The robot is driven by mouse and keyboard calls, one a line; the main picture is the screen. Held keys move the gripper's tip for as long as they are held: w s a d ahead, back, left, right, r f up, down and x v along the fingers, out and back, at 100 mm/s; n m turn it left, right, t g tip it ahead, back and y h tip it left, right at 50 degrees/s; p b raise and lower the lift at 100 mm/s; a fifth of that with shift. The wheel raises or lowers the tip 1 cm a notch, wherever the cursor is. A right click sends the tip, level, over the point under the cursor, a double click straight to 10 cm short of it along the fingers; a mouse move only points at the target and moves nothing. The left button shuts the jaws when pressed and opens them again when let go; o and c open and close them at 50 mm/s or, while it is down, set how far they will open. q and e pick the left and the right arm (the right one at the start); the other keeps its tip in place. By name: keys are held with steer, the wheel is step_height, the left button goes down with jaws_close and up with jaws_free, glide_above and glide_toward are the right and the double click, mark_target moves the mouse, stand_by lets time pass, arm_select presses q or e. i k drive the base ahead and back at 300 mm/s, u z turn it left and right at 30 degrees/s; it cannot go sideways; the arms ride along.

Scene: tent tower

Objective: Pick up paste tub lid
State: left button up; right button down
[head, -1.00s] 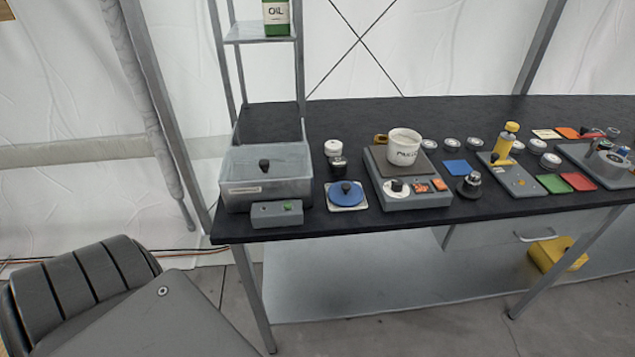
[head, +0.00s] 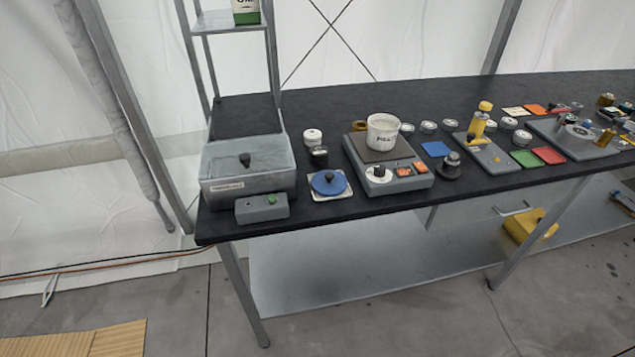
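A round blue lid (head: 328,183) with a black knob lies flat on a white square pad (head: 347,193) near the front edge of the black table. It looks like the paste tub lid. A white tub (head: 382,133) with dark lettering, not fully legible, stands upright on the grey hot plate (head: 412,183) to the right of the lid. Neither of my grippers is in the head view.
A grey lidded box (head: 240,165) and a small control box (head: 262,208) stand left of the lid. Small jars (head: 313,137) stand just behind it. The black table (head: 260,112) has free room at the back.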

mark_target(324, 183)
steer(key=k, duration=1.3)
steer(key=u, duration=0.35)
steer(key=i, duration=0.45)
steer(key=u, duration=0.55)
steer(key=i, duration=0.95)
steer(key=z, duration=0.35)
